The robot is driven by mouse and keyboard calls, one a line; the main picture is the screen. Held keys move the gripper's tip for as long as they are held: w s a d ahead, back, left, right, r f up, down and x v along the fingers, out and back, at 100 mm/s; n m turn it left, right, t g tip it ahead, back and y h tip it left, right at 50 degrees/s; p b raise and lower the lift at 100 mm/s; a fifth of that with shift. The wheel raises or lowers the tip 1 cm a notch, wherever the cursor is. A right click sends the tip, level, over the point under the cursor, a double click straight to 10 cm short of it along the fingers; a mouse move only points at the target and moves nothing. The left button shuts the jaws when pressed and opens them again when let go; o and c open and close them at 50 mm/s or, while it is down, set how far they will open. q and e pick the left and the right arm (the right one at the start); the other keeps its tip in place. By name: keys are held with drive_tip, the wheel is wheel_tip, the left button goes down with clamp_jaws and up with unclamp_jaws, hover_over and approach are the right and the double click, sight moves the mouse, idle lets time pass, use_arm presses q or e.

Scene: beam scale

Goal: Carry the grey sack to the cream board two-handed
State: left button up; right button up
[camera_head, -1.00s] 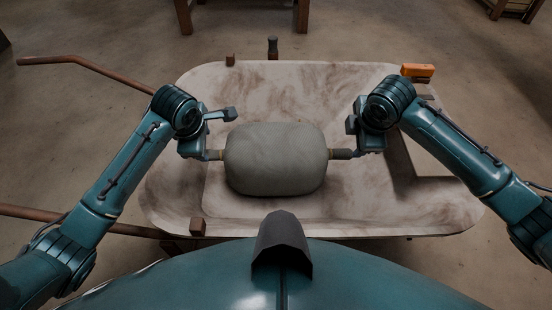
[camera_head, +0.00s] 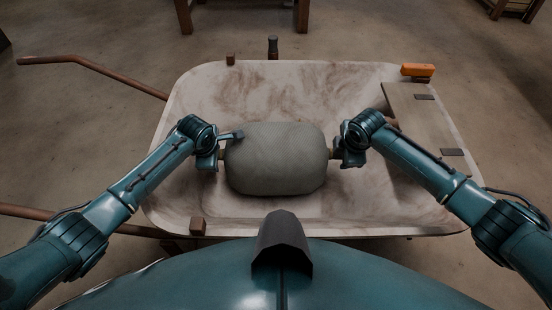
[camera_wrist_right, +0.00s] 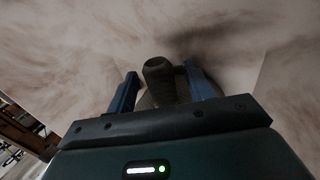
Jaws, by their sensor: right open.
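The grey sack (camera_head: 276,160) lies lengthwise across the wheelbarrow tray, with a short dark handle at each end. The cream board (camera_head: 425,122), with dark pads on it, lies at the tray's right side. My left gripper (camera_head: 224,148) is at the sack's left end; its far finger stands apart from the handle and reaches over the sack's edge. My right gripper (camera_head: 340,156) is at the right end. In the right wrist view its two blue fingers (camera_wrist_right: 161,88) are apart, with the dark right handle (camera_wrist_right: 160,75) between them.
The pale, stained tray (camera_head: 240,95) surrounds the sack, with clear room behind it. An orange block (camera_head: 417,70) sits at the back right rim. Small brown blocks stand on the rim at back left (camera_head: 230,59) and front left (camera_head: 198,226). Barrow handles (camera_head: 90,68) stick out left.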

use_arm(q)
drive_tip(key=shift+w+f, duration=0.15)
drive_tip(key=shift+f, duration=0.25)
use_arm(e)
drive_tip(key=shift+w+f, duration=0.15)
drive_tip(key=shift+f, duration=0.2)
use_arm(q)
clamp_jaws()
use_arm(e)
clamp_jaws()
idle(0.6)
use_arm(q)
drive_tip(key=shift+w+r, duration=0.15)
drive_tip(key=shift+r, duration=0.2)
use_arm(e)
drive_tip(key=shift+w+r, duration=0.15)
drive_tip(key=shift+r, duration=0.2)
